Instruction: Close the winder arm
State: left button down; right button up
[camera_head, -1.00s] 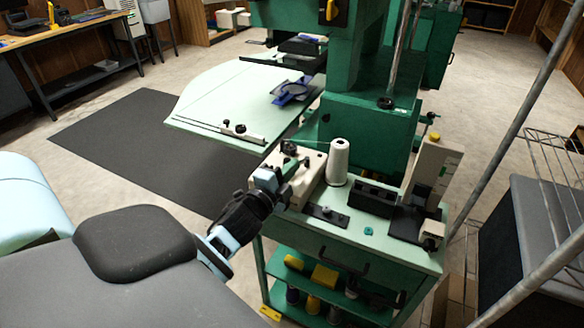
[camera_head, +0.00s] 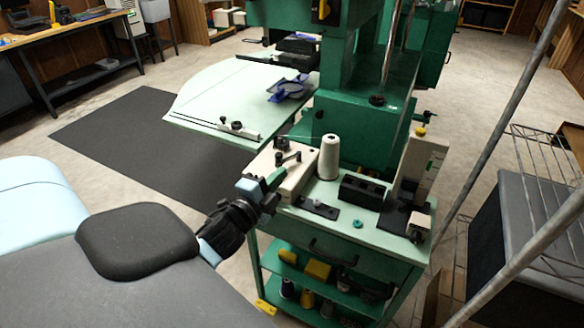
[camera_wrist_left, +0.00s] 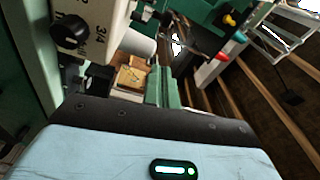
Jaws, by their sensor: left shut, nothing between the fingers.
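The winder is a beige box (camera_head: 300,178) with black knobs and a small dark lever-like part (camera_head: 287,158) on top, at the left end of the green cart in the head view. I cannot tell whether this lever is the winder arm, or whether it is closed. My left gripper (camera_head: 271,192) is shut and empty, at the winder's near left side; whether it touches the box is unclear. The right gripper is not in view.
A white thread cone (camera_head: 329,158) stands right of the winder. A black block (camera_head: 362,189), a dark flat plate (camera_head: 316,208) and a teal ring (camera_head: 358,223) lie on the cart top (camera_head: 375,234). The green machine (camera_head: 350,120) rises behind.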

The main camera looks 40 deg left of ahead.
pick_arm(q)
jog(key=s, duration=0.4)
jog(key=shift+a+f, duration=0.1)
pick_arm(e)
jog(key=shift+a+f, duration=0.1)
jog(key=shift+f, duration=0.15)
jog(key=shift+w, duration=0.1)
pick_arm(q)
jog(key=s+d+f+n+g+h+p, duration=0.1)
jog(key=s+d+f+n+g, duration=0.2)
jog(key=s+d+f, duration=0.3)
jog(key=s+d+f+n+g+h+p, duration=0.1)
jog(key=s+d+f+n+g+p, duration=0.1)
jog(key=s+d+f+n, duration=0.3)
jog(key=s+d+f+n+g+h+p, duration=0.2)
jog(key=s+d+f, duration=0.6)
jog(key=s, duration=0.8)
notch_tip(320, 180, down, 2)
jog(key=n+g, duration=0.2)
jog(key=shift+f+g, duration=0.2)
jog(key=shift+g, duration=0.2)
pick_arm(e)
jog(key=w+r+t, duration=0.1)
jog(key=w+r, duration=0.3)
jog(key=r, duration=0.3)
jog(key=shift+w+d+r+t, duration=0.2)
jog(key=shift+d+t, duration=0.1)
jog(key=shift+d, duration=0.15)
